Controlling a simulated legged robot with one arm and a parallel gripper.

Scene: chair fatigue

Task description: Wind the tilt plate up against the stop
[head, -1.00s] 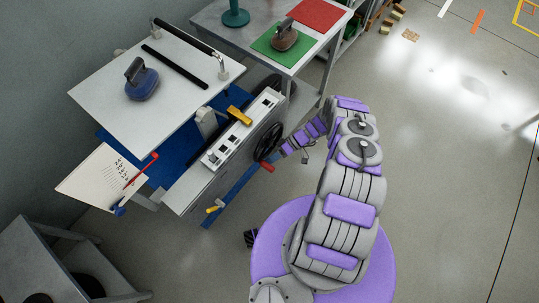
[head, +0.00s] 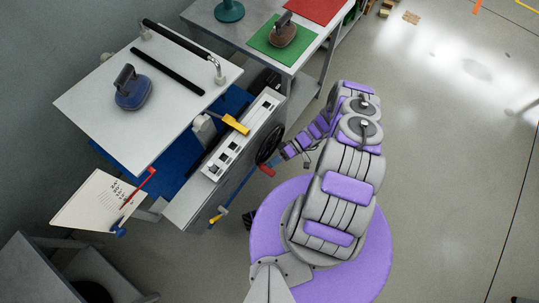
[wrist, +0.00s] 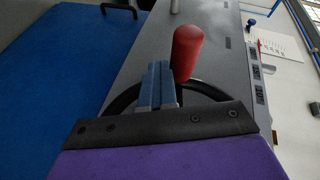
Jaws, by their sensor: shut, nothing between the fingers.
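The white tilt plate (head: 185,115) sits on the left in the head view, above a blue base (head: 165,160). A black handwheel (head: 268,143) with a red handle (head: 267,170) is on the side of the grey housing. My gripper (head: 279,158) is at this wheel, small and partly hidden there. In the wrist view its blue fingers (wrist: 158,84) are shut and empty. The red handle (wrist: 187,51) stands beside them, on the right, not between them; I cannot tell if they touch. The wheel rim (wrist: 125,102) shows behind. I cannot tell which part is the stop.
A dark blue weight (head: 132,90) and a black strip (head: 168,72) lie on the plate. A yellow piece (head: 236,124) is on the housing. A bench with green (head: 262,40) and red mats is behind; a chart board (head: 82,205) is lower left. The right floor is clear.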

